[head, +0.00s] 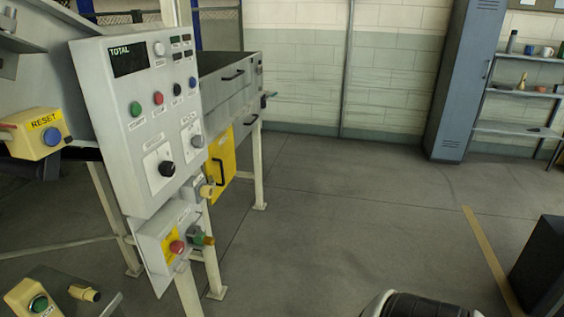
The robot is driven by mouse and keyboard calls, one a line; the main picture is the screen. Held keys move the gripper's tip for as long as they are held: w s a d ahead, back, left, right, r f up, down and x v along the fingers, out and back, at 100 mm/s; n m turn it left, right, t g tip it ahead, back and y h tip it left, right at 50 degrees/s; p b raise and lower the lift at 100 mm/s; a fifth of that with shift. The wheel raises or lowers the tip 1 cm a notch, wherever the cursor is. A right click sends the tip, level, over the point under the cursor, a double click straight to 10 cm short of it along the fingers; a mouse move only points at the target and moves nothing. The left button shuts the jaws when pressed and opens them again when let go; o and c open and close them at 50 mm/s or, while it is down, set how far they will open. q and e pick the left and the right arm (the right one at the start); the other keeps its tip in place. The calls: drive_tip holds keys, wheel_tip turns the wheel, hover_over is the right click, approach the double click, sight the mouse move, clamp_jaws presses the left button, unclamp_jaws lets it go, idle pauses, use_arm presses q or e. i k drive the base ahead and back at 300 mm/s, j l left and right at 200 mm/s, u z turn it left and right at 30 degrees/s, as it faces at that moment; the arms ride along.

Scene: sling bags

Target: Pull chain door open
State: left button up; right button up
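I see a yellow door-like panel (220,166) with a black handle (218,172) on the side of a grey machine, partly hidden behind the control panel. It appears shut. No chain can be made out, so I cannot tell whether this panel is the chain door. Neither of my grippers shows. A rounded white and black part at the bottom edge looks like a piece of my own arm.
A grey control panel (135,110) on posts stands at left, with a red-button box (170,243) below it. A yellow reset box (34,134) is farther left. A blue locker (466,80), shelves (515,90) and a dark box (543,265) are right. The middle floor is clear.

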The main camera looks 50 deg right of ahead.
sight(224, 165)
drive_tip(key=z, duration=1.35)
drive_tip(key=i+l+u, duration=0.15)
drive_tip(key=i+l, duration=0.15)
drive_tip(key=i, duration=0.05)
